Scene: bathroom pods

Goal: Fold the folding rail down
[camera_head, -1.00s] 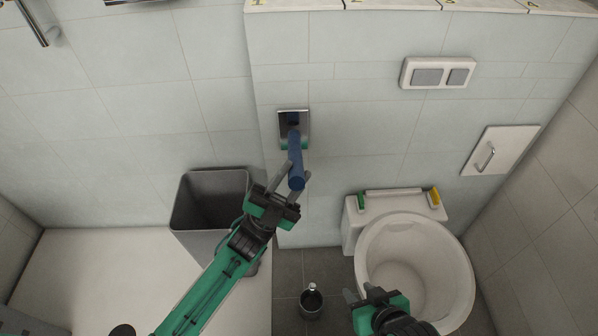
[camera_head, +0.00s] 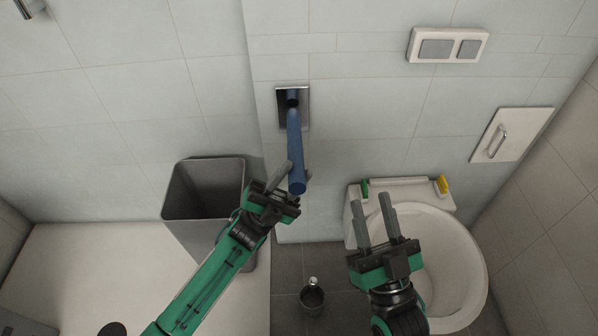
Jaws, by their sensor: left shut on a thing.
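The folding rail (camera_head: 295,150) is a blue bar. It reaches out from a shiny metal wall plate (camera_head: 305,115) towards me, with its free end at the lower end in view. My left gripper (camera_head: 290,184) is shut on the rail near that free end, one finger showing on its left side. The far finger is partly hidden by the bar. My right gripper (camera_head: 377,222) is open and empty, its two fingers apart in front of the toilet's left edge.
A toilet (camera_head: 470,262) with green and yellow pieces at its back stands at right. A grey bin (camera_head: 203,165) stands left of the rail. A small dark brush holder (camera_head: 312,299) is on the floor. A flush plate (camera_head: 413,45) and a handled panel (camera_head: 515,125) are on the wall.

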